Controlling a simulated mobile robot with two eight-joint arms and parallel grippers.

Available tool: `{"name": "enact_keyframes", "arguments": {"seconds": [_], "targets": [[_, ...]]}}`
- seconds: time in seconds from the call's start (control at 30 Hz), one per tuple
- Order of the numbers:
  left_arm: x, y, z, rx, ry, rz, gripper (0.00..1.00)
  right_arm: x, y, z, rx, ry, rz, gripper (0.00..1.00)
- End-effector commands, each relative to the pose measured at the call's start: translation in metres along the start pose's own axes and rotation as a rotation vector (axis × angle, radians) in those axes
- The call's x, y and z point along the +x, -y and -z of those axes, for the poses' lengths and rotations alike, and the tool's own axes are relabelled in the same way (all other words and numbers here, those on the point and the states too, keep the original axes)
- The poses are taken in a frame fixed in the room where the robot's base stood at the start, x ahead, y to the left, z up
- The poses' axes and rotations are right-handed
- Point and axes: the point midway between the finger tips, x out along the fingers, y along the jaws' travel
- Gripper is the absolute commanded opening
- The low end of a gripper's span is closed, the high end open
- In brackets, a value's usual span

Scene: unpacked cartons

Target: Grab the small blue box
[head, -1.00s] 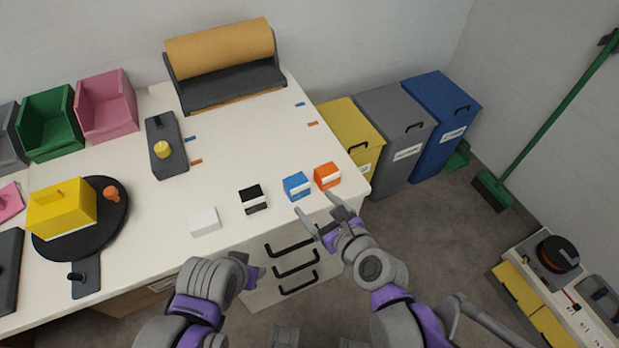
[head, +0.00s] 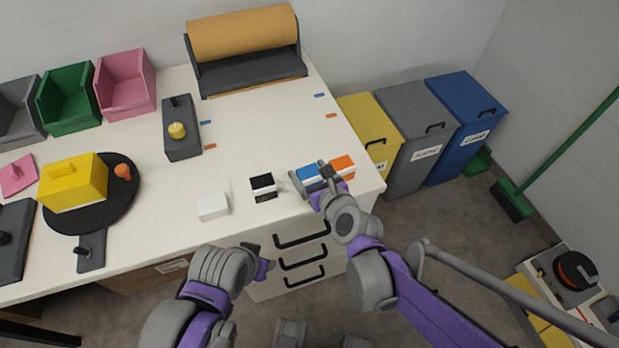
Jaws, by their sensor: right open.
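The small blue box (head: 308,176) stands near the front right edge of the white table. An orange-and-white box (head: 344,166) is just to its right, and a black-and-white box (head: 263,187) is to its left. My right gripper (head: 311,181) is open, with its fingers at the blue box and partly covering it. I cannot tell whether the fingers touch it. My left gripper (head: 262,259) is low in front of the drawers, away from the boxes; its jaws do not show clearly.
A white box (head: 212,207) stands further left on the table (head: 250,135). A yellow block (head: 72,184) sits on a round black board. A paper roll (head: 243,32) is at the back. Yellow, grey and blue bins (head: 465,115) stand right of the table. The table's middle is clear.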

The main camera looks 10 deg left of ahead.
Motion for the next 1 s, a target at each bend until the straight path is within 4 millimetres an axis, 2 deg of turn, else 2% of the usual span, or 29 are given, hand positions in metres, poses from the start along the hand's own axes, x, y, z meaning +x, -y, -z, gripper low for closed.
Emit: {"name": "enact_keyframes", "arguments": {"seconds": [0.1, 0.33, 0.7, 1.0], "targets": [[0.0021, 0.0, -0.0008, 0.0, 0.001, 0.0, 0.5, 0.0084, -0.0002, 0.0005, 0.0, 0.0, 0.0, 0.84], [0.0017, 0.0, -0.0007, 0.0, 0.001, 0.0, 0.5, 0.0086, -0.0002, 0.0001, 0.0, 0.0, 0.0, 0.82], [0.0017, 0.0, -0.0007, 0.0, 0.001, 0.0, 0.5, 0.0084, -0.0001, 0.0003, 0.0, 0.0, 0.0, 0.15], [-0.0008, 0.0, 0.0003, 0.0, 0.0, 0.0, 0.5, 0.0058, -0.0002, -0.0052, 0.0, 0.0, 0.0, 0.15]]}}
